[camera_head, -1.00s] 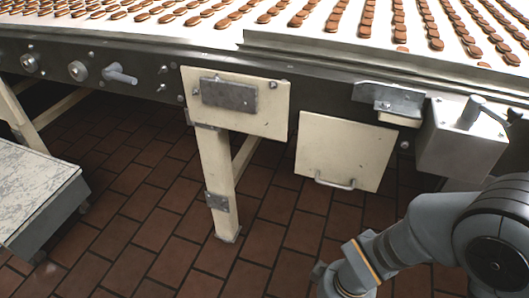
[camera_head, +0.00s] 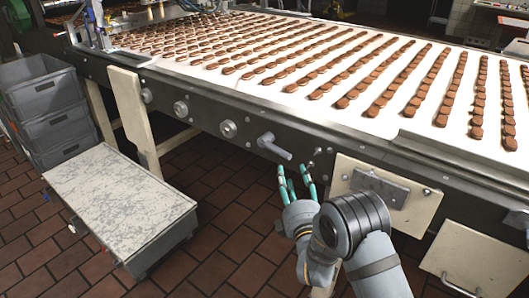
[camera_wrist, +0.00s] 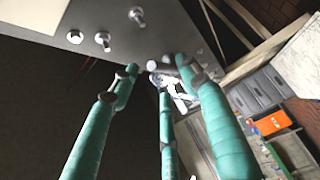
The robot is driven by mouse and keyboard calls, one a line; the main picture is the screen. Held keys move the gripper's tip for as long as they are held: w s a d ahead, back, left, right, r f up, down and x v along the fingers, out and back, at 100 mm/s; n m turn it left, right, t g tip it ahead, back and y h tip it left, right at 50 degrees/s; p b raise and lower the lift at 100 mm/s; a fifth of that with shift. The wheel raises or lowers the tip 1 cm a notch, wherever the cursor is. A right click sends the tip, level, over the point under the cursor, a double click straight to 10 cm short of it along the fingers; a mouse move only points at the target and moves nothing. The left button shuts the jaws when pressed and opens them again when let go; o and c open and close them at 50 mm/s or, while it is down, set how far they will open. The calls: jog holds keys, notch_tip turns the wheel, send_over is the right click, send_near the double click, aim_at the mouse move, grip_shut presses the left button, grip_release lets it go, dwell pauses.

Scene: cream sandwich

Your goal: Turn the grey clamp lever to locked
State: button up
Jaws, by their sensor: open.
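The grey clamp lever (camera_head: 274,146) sticks out from the dark side rail of the conveyor in the head view, its handle pointing down to the right. My gripper (camera_head: 293,171) has teal fingers pointing up, just below and to the right of the lever's handle. A small gap seems to show between them. The fingers are spread and hold nothing. In the wrist view my gripper (camera_wrist: 157,73) is also open. A pale grey shape shows between its fingertips, but I cannot tell whether it is the lever.
The conveyor belt (camera_head: 290,50) carries rows of brown cookies. Knobs (camera_head: 228,129) sit left of the lever. A cream panel with a grey block (camera_head: 380,188) is right of my gripper. A marble-topped cart (camera_head: 120,205) and grey crates (camera_head: 48,110) stand left. Floor below the rail is open.

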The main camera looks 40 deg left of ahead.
aim_at(282, 154)
jog(key=w+a+n, duration=0.1)
jog(key=a, duration=0.2)
jog(key=w+a+r+p, duration=0.1)
jog(key=w+a, duration=0.1)
jog(key=w+a+r+n, duration=0.1)
jog(key=w+a, duration=0.1)
jog(key=a, duration=0.1)
jog(key=shift+w+a+r+n+y, duration=0.25)
jog(key=shift+a+n+y, duration=0.05)
jog(key=shift+a+y, duration=0.1)
jog(key=shift+d, duration=0.1)
jog(key=shift+c, duration=0.9)
grip_shut()
